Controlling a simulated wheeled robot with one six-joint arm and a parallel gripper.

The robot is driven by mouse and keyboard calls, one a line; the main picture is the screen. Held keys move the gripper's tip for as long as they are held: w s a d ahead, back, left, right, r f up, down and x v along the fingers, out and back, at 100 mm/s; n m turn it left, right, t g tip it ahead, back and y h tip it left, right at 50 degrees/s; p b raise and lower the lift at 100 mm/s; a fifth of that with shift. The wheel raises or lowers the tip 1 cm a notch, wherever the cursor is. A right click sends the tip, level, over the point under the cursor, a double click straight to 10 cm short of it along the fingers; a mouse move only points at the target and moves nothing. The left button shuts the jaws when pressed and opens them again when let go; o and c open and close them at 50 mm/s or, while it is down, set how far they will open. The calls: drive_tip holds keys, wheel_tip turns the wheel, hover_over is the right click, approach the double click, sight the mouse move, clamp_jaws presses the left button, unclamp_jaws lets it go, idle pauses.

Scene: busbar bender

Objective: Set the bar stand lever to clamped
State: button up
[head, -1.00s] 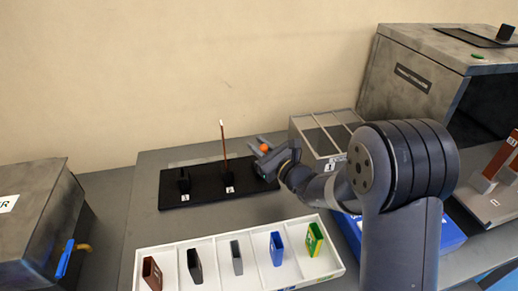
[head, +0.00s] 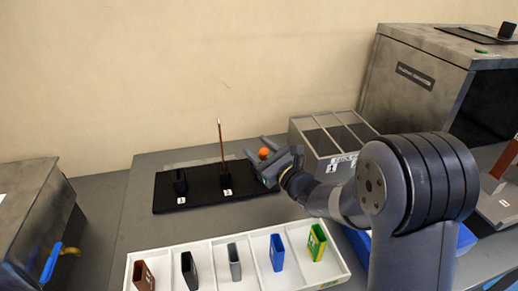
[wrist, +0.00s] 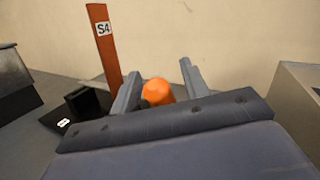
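The bar stand (head: 205,194) is a black plate with two dark holders, at the back of the table. A thin copper bar (head: 221,142) stands upright in its right holder; in the wrist view this bar (wrist: 108,50) carries an "S4" label. An orange knob (head: 264,153), apparently the lever's end, is at the stand's right end; the lever's shaft is hidden. My gripper (head: 258,152) is at the knob with its fingers apart. In the wrist view the knob (wrist: 157,92) shows between the fingers of my gripper (wrist: 158,82), nearer the left one. I cannot tell whether they touch.
A white tray (head: 209,255) with several coloured blocks lies in front of the stand. A grey divided bin (head: 326,165) stands close right of my gripper, with a large metal machine (head: 415,75) behind. A dark box (head: 35,225) with a blue handle is at left.

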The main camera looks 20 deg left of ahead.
wheel_tip(320, 180, up, 10)
idle(0.6)
drive_tip(key=shift+c, duration=0.4)
